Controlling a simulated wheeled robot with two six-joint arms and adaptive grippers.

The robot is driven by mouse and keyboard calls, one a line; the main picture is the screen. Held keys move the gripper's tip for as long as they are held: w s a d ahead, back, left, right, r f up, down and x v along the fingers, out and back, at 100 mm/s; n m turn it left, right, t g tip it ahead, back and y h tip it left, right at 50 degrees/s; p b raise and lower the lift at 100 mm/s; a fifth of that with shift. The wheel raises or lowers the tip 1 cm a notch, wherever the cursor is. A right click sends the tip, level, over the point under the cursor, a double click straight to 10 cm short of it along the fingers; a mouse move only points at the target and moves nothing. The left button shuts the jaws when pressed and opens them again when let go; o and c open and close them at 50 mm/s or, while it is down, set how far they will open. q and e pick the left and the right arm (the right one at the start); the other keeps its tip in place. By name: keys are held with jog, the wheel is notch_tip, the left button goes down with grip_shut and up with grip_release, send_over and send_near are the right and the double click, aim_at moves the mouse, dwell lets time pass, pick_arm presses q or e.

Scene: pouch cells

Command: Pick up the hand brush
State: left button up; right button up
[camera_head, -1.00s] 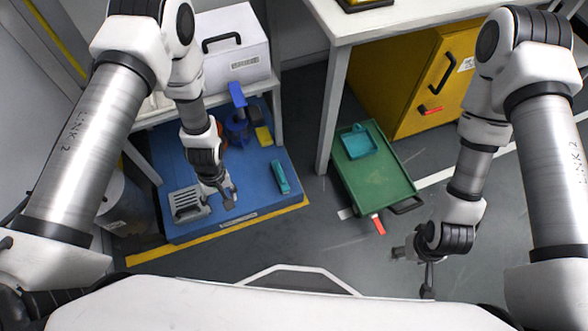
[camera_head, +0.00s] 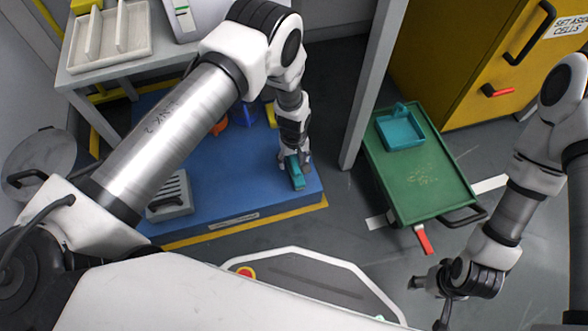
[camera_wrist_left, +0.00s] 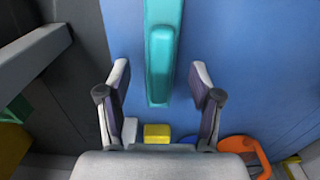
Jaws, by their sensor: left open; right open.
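The teal hand brush (camera_head: 297,178) lies on the blue platform near its front right corner. My left gripper (camera_head: 294,162) is open right above it and hides part of it. In the left wrist view the brush handle (camera_wrist_left: 161,62) runs down from the top edge, centred between the two spread fingers of the left gripper (camera_wrist_left: 160,75). I see no finger closed on it, and the remaining height is hard to tell. My right gripper (camera_head: 430,302) is open and empty over the floor at the lower right.
A green cart (camera_head: 440,205) carrying a teal dustpan (camera_head: 402,143) stands right of the platform (camera_head: 235,185). A grey slotted block (camera_head: 171,196) sits at the platform's left. A yellow cabinet (camera_head: 465,60) stands behind the cart.

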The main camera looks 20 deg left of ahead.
aim_at(294, 161)
pick_arm(q)
notch_tip(294, 161, down, 4)
jog(key=shift+f+b, duration=0.1)
jog(key=shift+b, duration=0.85)
jog(key=shift+r, duration=0.2)
jog(key=shift+c, duration=0.3)
grip_shut()
pick_arm(e)
notch_tip(294, 161, down, 3)
jog(key=shift+r, duration=0.15)
pick_arm(q)
jog(key=shift+r+p, duration=0.6)
jog(key=r+p, duration=0.1)
jog(key=s+r+p, duration=0.1)
jog(key=r, duration=0.1)
jog(key=shift+d+p, duration=0.15)
jog(key=shift+p, duration=0.15)
jog(key=s+d+p, duration=0.2)
jog(key=s+p, duration=0.3)
jog(key=s, duration=0.2)
jog(key=s+d+p, duration=0.3)
jog(key=s+p, duration=0.3)
jog(key=s, duration=0.1)
jog(key=shift+r, duration=0.35)
pick_arm(e)
notch_tip(294, 161, up, 14)
jog(key=shift+r, duration=0.25)
